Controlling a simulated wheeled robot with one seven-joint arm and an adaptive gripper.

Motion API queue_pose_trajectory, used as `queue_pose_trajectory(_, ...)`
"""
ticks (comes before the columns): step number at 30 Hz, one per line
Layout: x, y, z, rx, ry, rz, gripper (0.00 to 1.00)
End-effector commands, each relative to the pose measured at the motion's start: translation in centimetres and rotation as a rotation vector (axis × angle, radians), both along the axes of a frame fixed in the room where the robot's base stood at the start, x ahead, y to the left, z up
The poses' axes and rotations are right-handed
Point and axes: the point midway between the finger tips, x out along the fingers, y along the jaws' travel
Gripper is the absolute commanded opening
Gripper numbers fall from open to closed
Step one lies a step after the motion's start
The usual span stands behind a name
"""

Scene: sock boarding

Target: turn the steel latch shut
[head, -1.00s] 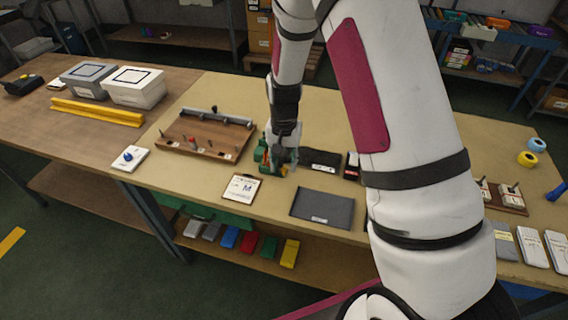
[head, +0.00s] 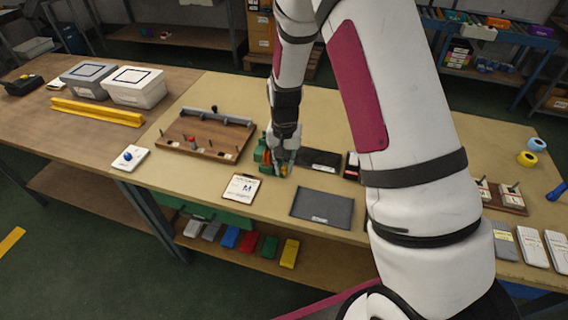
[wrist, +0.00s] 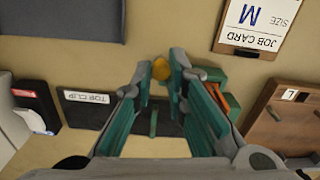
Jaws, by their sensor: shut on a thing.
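My gripper (wrist: 160,72) is over the table beside a green holder (head: 263,154). In the wrist view its two teal fingers are close together on a small yellow-orange piece (wrist: 161,69), whose lower part I cannot make out. The green holder (wrist: 212,78) with an orange part stands right beside the fingers in the wrist view. A wooden board (head: 190,139) lies to the left in the head view, with a steel-grey bar (head: 228,119) along its back and several upright pegs. I cannot pick out the steel latch for certain.
A job card (head: 242,187) and a dark grey mat (head: 322,208) lie in front of my gripper. A black tray labelled "TOP CLIP" (wrist: 85,112) is close by. A white block with a blue knob (head: 129,158) sits farther left. Bare table shows between the board and the job card.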

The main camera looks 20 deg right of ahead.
Motion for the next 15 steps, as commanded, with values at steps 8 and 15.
queue_pose_trajectory(8,0.1,-0.6,0.0,0.001,-0.002,0.164,0.00)
queue_pose_trajectory(15,0.3,-1.5,0.0,0.001,-0.002,0.385,0.00)
